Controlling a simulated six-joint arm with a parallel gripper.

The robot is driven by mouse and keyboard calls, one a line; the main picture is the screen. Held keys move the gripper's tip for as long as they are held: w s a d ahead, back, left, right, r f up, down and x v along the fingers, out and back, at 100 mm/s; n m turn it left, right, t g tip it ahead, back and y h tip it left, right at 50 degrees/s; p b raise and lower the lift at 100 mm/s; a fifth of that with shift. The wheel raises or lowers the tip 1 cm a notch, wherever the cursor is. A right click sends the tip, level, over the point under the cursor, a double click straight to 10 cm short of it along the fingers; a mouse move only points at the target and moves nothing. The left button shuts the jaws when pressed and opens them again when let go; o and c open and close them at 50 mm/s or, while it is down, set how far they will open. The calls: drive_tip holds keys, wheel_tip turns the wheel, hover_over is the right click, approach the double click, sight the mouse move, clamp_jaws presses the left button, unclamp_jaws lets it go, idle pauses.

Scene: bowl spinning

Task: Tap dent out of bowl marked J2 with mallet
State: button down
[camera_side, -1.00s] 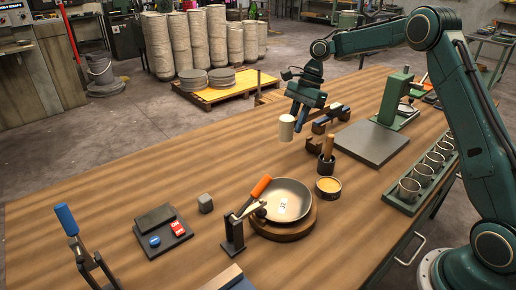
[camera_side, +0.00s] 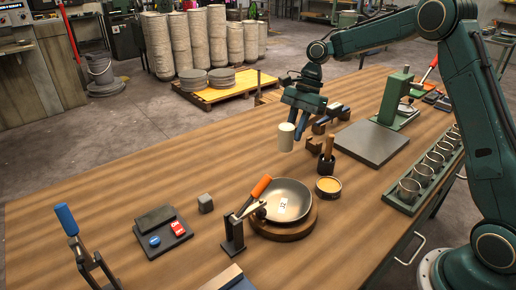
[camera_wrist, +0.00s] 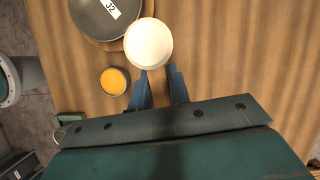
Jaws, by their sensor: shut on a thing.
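The bowl (camera_side: 291,192) is a shallow grey metal dish on a round wooden base (camera_side: 286,234), with a white label (camera_side: 283,207). It also shows in the wrist view (camera_wrist: 92,20), cut by the top edge. The label's marking is small, and I cannot make out a dent. My gripper (camera_side: 297,131) is shut on the mallet, seen as a cream cylindrical head (camera_side: 286,137). It hangs above the table, beyond the bowl and apart from it.
An orange-handled clamp (camera_side: 234,232) stands at the bowl's left, its arm reaching over the rim. A tin of yellow paste (camera_side: 328,186) and a dark pot with a wooden handle (camera_side: 327,162) stand right of the bowl. A grey plate (camera_side: 371,143) lies further right.

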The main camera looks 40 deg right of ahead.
drive_tip(key=s+a+n+g, duration=0.1)
drive_tip(key=s+a+n, duration=0.2)
drive_tip(key=s+a, duration=0.4)
drive_tip(key=s, duration=0.3)
drive_tip(key=shift+s+a+n+h, duration=0.3)
drive_tip(key=shift+s, duration=0.1)
drive_tip(key=shift+r, duration=0.1)
wheel_tip(320, 180, down, 6)
drive_tip(key=shift+f, duration=0.25)
drive_tip(key=shift+r, duration=2.65)
